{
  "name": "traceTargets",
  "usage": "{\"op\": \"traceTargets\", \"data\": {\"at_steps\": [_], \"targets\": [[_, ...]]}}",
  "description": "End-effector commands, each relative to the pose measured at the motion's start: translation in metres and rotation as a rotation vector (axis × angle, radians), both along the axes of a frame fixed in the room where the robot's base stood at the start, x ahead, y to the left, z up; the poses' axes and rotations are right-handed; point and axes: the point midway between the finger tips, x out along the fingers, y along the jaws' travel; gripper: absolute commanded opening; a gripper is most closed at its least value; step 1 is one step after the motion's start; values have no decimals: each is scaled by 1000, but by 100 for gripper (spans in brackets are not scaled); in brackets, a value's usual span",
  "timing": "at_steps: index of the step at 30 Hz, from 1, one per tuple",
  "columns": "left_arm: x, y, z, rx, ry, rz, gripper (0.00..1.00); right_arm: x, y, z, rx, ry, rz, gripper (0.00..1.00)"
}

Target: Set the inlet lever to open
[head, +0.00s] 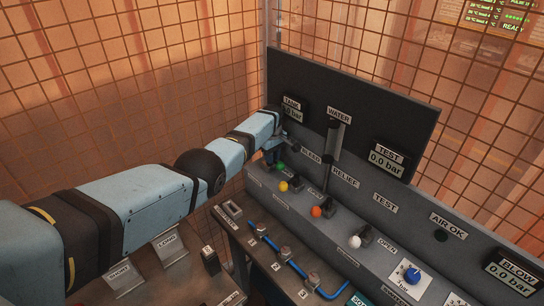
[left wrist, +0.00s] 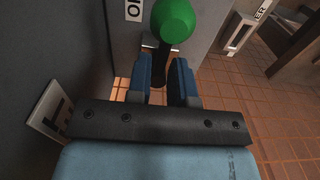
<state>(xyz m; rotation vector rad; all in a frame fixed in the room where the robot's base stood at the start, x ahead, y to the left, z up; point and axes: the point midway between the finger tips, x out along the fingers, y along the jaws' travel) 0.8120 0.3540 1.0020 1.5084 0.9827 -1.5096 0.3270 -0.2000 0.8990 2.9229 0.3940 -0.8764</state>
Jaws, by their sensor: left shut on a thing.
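The green-knobbed lever (head: 281,167) stands at the far left of the row of levers on the grey panel. Its green ball (left wrist: 174,20) is large at the top of the left wrist view. My left gripper (left wrist: 161,78) is shut on this lever, its blue fingers on either side of the dark stem just by the ball. In the head view my left gripper (head: 272,155) reaches the panel from the left and hides part of the lever's base and label. The label by it in the wrist view is cut off. My right gripper is not in view.
Yellow (head: 283,186), orange (head: 316,211) and white (head: 355,242) knobs follow along the panel, then a blue dial (head: 412,274). The TANK gauge (head: 292,108) and TEST gauge (head: 387,158) read 0.0 bar. Blue piping (head: 295,265) runs below in front.

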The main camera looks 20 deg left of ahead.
Motion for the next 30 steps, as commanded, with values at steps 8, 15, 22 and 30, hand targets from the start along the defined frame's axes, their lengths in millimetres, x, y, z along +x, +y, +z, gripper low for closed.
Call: {"op": "traceTargets", "data": {"at_steps": [8, 15, 22, 30], "targets": [[2, 1, 3, 3, -7, 0, 25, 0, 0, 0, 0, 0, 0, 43], [1, 1, 2, 1, -3, -1, 36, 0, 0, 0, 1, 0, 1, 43], [0, 1, 1, 3, -1, -58, 36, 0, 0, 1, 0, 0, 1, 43], [-5, 5, 0, 3, 0, -387, 36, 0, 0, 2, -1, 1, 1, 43]]}}
